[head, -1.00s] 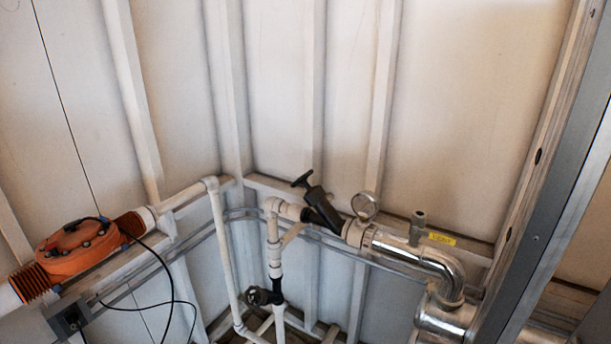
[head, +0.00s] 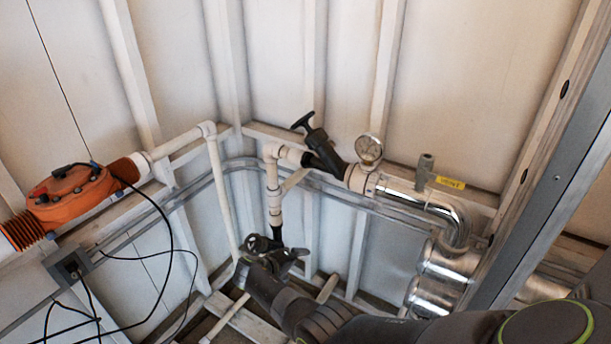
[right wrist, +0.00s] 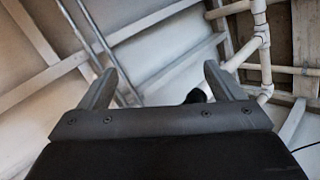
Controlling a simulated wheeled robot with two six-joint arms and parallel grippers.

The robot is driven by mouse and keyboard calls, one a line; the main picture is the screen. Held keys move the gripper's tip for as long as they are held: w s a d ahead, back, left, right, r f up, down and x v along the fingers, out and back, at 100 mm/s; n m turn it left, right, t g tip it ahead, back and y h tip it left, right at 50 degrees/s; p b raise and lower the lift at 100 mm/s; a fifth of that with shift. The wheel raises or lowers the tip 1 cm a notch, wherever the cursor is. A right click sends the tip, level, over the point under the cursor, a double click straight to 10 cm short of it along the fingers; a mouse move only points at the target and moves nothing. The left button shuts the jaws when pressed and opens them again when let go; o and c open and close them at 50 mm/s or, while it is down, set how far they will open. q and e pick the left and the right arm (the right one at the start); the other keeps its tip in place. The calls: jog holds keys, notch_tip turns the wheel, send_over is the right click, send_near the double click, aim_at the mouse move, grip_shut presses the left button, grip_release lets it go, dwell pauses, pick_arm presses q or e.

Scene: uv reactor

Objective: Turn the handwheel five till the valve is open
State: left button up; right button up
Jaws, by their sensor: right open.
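A small black handwheel (head: 258,243) sits low on the vertical white pipe in the head view. It is partly hidden by my right gripper. My right gripper (head: 272,257) is open in front of and just below it. In the right wrist view the two fingers (right wrist: 160,82) stand wide apart. A dark rounded piece, likely the handwheel (right wrist: 196,96), shows between them, closer to the right finger, its lower part hidden by the gripper body. I cannot tell whether anything touches. My left gripper is not in view.
Above are a black T-handle valve (head: 318,140), a pressure gauge (head: 369,150) and a shiny metal pipe (head: 415,200). An orange unit (head: 72,195) with black cables is at left. A grey metal post (head: 545,215) stands at right, near my right arm.

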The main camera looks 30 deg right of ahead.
jog(key=w+a+r+m+h, duration=0.1)
jog(key=w+r, duration=0.2)
jog(key=r, duration=0.4)
jog(key=w+a+r+m+t+h+b, duration=0.1)
jog(key=w+r+h, duration=0.1)
jog(key=r, duration=0.5)
jog(key=w+a+r+m+h, duration=0.1)
jog(key=w+a+r, duration=0.15)
jog(key=r, duration=0.45)
jog(key=m+g+h, duration=0.2)
jog(key=m+h, duration=0.2)
jog(key=m, duration=0.2)
send_near(305, 122)
jog(key=d+p, duration=0.2)
jog(key=d, duration=0.1)
jog(key=w+d+p, duration=0.1)
jog(key=d+p, duration=0.1)
jog(key=d, duration=0.1)
jog(key=w+d+p, duration=0.1)
jog(key=d+p, duration=0.1)
jog(key=d, duration=0.2)
jog(key=shift+w+f, duration=0.25)
jog(key=shift+f, duration=0.15)
jog(key=shift+w+d+f+p, duration=0.1)
jog(key=shift+d+p, duration=0.2)
jog(key=shift+d, duration=0.05)
